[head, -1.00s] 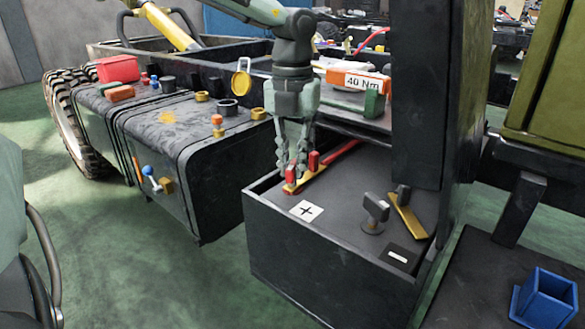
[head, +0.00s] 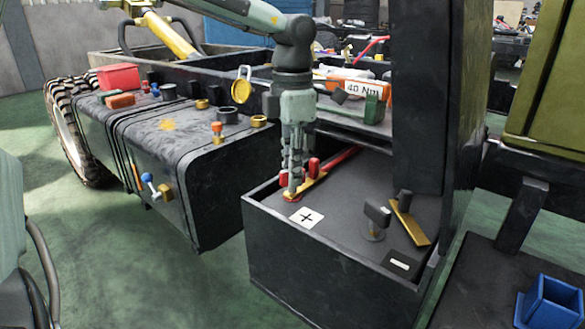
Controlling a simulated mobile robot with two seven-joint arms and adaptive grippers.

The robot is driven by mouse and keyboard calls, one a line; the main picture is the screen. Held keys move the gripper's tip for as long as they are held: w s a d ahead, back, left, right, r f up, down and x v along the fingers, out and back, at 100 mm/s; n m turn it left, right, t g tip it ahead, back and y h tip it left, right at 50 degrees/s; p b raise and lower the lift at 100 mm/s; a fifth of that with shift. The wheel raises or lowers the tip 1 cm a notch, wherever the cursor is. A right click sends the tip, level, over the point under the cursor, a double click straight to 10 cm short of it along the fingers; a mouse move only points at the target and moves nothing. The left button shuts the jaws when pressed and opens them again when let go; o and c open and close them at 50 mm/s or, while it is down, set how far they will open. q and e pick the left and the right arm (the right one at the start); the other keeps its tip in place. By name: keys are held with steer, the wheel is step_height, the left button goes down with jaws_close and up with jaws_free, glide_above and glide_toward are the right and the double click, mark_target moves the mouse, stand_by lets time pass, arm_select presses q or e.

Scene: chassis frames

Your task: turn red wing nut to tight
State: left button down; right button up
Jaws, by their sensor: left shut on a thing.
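The red wing nut (head: 283,179) sits on a brass-coloured strap at the far left of the dark battery box (head: 325,283), beside the white plus label (head: 307,216). My left gripper (head: 292,185) points straight down over it, its fingers closed on the nut and hiding most of it. A second red upright piece (head: 313,167) stands just right of the fingers on the same strap (head: 312,184). My right gripper is not in view.
A black wing nut (head: 377,214) and another brass strap (head: 409,221) are at the box's right, near a minus label (head: 402,264). A dark post (head: 431,90) rises behind. Loose parts lie on the tank (head: 165,135) at left. A blue bin (head: 548,303) is lower right.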

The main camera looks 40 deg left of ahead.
arm_select(q)
steer(key=m, duration=0.4)
steer(key=shift+m, duration=0.3)
steer(key=shift+m+p, duration=0.5)
steer(key=shift+m, duration=2)
steer(key=c, duration=1.5)
jaws_free()
steer(key=shift+c, duration=0.2)
step_height(320, 180, up, 12)
